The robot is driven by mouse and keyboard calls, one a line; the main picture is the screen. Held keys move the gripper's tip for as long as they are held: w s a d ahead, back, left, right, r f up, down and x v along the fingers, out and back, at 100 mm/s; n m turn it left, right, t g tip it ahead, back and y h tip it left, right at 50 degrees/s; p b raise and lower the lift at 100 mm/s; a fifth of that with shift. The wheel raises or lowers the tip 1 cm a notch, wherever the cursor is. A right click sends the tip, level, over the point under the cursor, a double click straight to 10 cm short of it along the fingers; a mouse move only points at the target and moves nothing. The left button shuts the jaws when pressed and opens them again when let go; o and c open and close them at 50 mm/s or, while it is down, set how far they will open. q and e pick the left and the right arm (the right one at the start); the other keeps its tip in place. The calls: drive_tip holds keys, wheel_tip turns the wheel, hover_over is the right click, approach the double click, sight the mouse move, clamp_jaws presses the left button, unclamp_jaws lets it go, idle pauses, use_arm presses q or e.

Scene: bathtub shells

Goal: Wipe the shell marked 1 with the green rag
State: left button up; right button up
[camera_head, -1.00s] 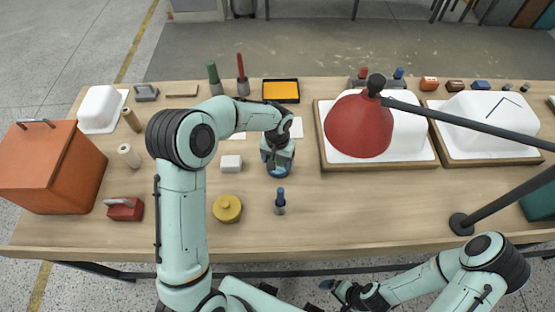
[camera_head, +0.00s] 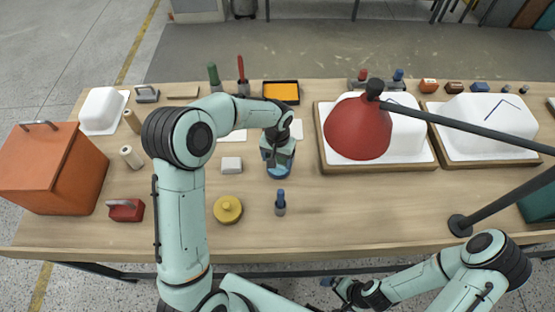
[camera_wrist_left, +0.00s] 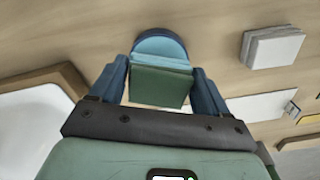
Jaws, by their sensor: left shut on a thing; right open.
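My left gripper (camera_head: 278,158) is over the middle of the table, pointing down. In the left wrist view its blue fingers (camera_wrist_left: 160,78) are shut on the folded green rag (camera_wrist_left: 160,86). A light blue round thing (camera_wrist_left: 160,46) shows just beyond the rag; I cannot tell whether they touch. A white shell (camera_head: 405,132) sits on a tray, partly hidden by the red lamp. Another white shell (camera_head: 490,117) to its right carries a thin dark angled mark on top, which may be a 1. My right gripper (camera_head: 343,289) is open and empty, below the table's front edge.
The red lamp (camera_head: 358,128) and its slanting arm hang in front of both shells. A yellow round lidded thing (camera_head: 227,209), a white block (camera_head: 231,164) and a blue-topped peg (camera_head: 280,203) stand near my left gripper. An orange box (camera_head: 55,168) is at left.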

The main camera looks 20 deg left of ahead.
sight(278, 158)
use_arm(q)
drive_tip(key=shift+r+p, duration=0.7)
drive_tip(key=shift+r, duration=1.6)
use_arm(e)
drive_tip(key=shift+w+r, duration=1.05)
drive_tip(key=shift+w, duration=0.1)
use_arm(q)
drive_tip(key=shift+r, duration=0.1)
